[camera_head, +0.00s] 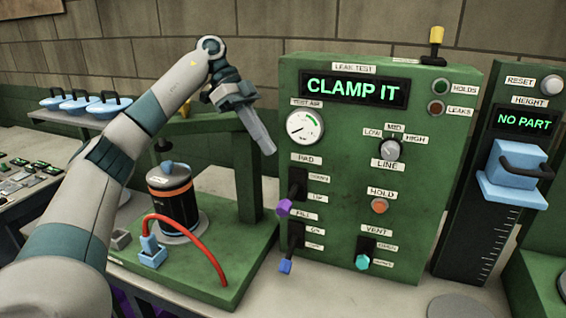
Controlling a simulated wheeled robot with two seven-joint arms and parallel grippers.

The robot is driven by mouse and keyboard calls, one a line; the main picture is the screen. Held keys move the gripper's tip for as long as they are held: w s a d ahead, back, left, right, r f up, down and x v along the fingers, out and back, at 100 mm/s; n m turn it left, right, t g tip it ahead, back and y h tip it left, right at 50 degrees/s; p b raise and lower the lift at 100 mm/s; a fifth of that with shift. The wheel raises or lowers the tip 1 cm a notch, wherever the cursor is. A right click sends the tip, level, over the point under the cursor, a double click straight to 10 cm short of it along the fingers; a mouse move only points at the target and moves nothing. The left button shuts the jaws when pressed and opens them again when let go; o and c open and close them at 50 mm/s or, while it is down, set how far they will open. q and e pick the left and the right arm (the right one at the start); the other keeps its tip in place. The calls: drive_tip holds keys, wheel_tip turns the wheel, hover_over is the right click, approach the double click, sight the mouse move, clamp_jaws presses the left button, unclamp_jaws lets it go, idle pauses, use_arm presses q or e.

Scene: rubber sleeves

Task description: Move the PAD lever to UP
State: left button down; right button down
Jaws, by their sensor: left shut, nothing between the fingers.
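The PAD lever (284,207) has a purple knob and juts out from a black slot on the green panel (345,205). Its knob hangs at the lower end of the slot. The upper label beside the slot reads DOWN; the lower one is small and looks like UP. My left gripper (268,150) is shut and empty, pointing down in front of the panel's left edge. It is above and slightly left of the PAD lever, apart from it. My right gripper is not in view.
Below the PAD lever is the FILL lever (285,266) with a blue knob; the VENT lever (362,262) is teal. The panel display (353,88) reads CLAMP IT. A black canister (170,200) and a red hose (205,245) stand left on a green base (225,290).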

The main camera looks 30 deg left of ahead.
use_arm(q)
drive_tip(key=shift+s+a+r+y, duration=0.1)
drive_tip(key=shift+a+y, duration=0.05)
drive_tip(key=shift+a, duration=0.2)
drive_tip(key=shift+s+a+r+y, duration=0.1)
drive_tip(key=shift+a+y, duration=0.05)
drive_tip(key=shift+a, duration=0.2)
drive_tip(key=shift+w+f, duration=0.1)
drive_tip(key=p, duration=0.3)
hover_over(290, 198)
drive_tip(key=s+a, duration=0.1)
drive_tip(key=s, duration=0.1)
drive_tip(key=shift+a+f, duration=0.1)
drive_tip(key=shift+f, duration=3.8)
